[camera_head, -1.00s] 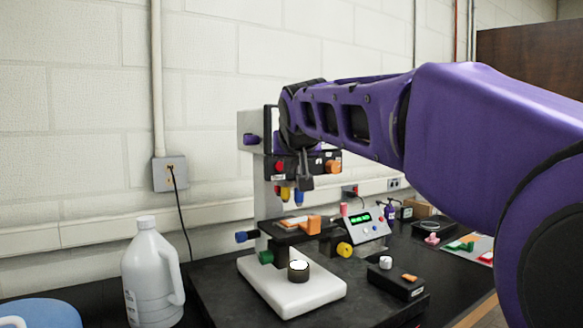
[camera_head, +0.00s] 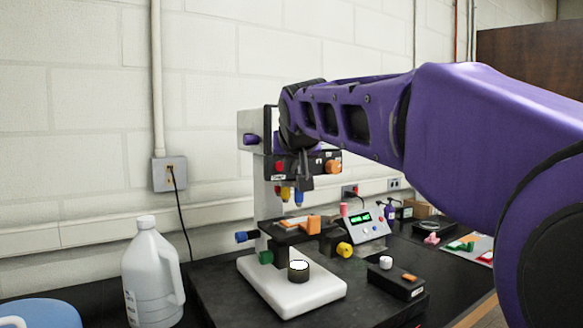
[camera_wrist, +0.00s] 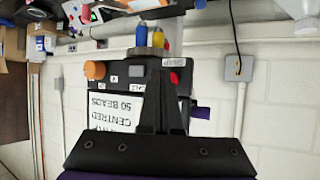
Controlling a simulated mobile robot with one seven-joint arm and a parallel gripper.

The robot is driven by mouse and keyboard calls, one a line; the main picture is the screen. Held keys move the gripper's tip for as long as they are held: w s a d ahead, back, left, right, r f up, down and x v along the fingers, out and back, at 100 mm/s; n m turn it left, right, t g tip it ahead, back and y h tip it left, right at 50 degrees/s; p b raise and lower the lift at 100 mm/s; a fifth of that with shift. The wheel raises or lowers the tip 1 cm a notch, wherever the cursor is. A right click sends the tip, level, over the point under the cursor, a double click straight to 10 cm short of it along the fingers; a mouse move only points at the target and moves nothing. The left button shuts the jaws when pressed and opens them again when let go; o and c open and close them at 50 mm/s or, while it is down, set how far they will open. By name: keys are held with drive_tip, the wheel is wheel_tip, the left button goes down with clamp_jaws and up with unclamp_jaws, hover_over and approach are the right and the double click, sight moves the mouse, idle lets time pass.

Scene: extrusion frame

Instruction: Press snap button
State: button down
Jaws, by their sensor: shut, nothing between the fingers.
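A red button (camera_head: 280,166) sits on the dark control box of the microscope, above a small white label that is hard to read. In the wrist view the red button (camera_wrist: 174,77) shows just right of the fingertips, upside down with the rest of the scene. My gripper (camera_head: 306,182) is shut and empty, in front of the box and right of the button in the head view. In the wrist view my gripper (camera_wrist: 162,75) points at the box face close to the button. I cannot tell whether the fingers touch the box.
An orange knob (camera_head: 333,167) is on the box's right end. Coloured objectives (camera_head: 286,194) hang below, above the stage (camera_head: 290,233). A white jug (camera_head: 152,275) stands left, and a small black box (camera_head: 397,282) lies front right.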

drive_tip(key=shift+w+a, duration=0.25)
drive_tip(key=shift+w, duration=0.1)
drive_tip(key=shift+w+a+p, duration=0.25)
drive_tip(key=shift+w+p, duration=0.1)
idle(0.7)
idle(0.4)
drive_tip(key=shift+s+d+b, duration=0.45)
drive_tip(key=shift+s+d, duration=0.05)
drive_tip(key=shift+s, duration=0.2)
drive_tip(key=s+d, duration=0.1)
drive_tip(key=s+d+b, duration=0.1)
drive_tip(key=s, duration=0.1)
drive_tip(key=s+b, duration=0.1)
drive_tip(key=shift+s+d+r, duration=0.1)
drive_tip(key=shift+s+d, duration=0.1)
drive_tip(key=shift+d, duration=0.2)
